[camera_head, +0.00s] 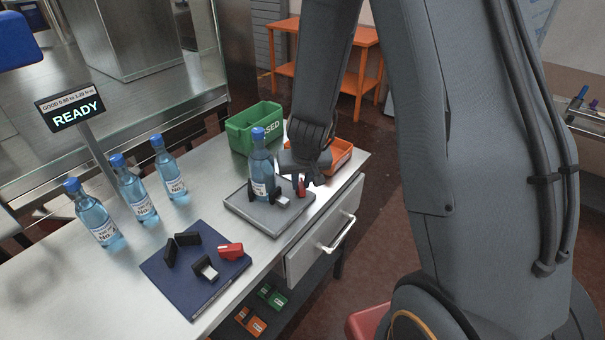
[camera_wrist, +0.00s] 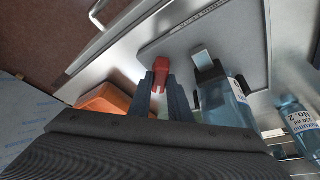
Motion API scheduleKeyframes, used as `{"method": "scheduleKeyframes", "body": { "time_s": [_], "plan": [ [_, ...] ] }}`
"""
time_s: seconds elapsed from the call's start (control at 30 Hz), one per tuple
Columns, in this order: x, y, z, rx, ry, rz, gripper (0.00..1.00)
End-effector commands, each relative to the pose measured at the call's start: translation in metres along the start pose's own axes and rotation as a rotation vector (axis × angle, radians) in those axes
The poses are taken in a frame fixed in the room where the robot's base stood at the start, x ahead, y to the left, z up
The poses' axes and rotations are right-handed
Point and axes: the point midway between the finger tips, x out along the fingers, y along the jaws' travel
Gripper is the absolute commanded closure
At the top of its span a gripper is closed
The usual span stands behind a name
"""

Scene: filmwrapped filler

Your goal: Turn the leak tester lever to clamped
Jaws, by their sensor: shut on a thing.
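A grey plate fixture (camera_head: 245,214) stands near the right end of the bench and holds an upright blue-capped bottle (camera_head: 262,172) beside black jaws. The fixture has a small red lever (camera_head: 302,188) at its right side, which also shows in the wrist view (camera_wrist: 160,66). My gripper (camera_head: 303,178) reaches down from above, shut on the red lever, with its two fingers (camera_wrist: 160,88) on either side of it. The fingers partly hide the lever.
A dark blue plate (camera_head: 188,292) carries black jaws and another red lever (camera_head: 230,251). Several bottles (camera_head: 134,191) stand at the bench's left by a READY sign (camera_head: 77,112). A green bin (camera_head: 243,137) and an orange bin (camera_head: 344,152) stand behind. A drawer handle (camera_head: 337,236) juts out in front.

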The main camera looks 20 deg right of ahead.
Motion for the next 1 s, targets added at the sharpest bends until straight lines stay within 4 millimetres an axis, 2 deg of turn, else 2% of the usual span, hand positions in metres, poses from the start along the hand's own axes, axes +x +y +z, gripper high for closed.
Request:
{"method": "scheduleKeyframes", "body": {
  "time_s": [0.8, 0.83, 0.93, 1.0],
  "plan": [
    [-0.0005, -0.0002, -0.0030, 0.057, 0.009, 0.025, 1.00],
    [-0.0005, -0.0002, -0.0030, 0.057, 0.009, 0.025, 0.80],
    [-0.0004, -0.0002, -0.0024, 0.056, 0.008, 0.024, 0.64],
    [-0.0003, -0.0002, -0.0018, 0.056, 0.007, 0.024, 0.64]
  ]
}}
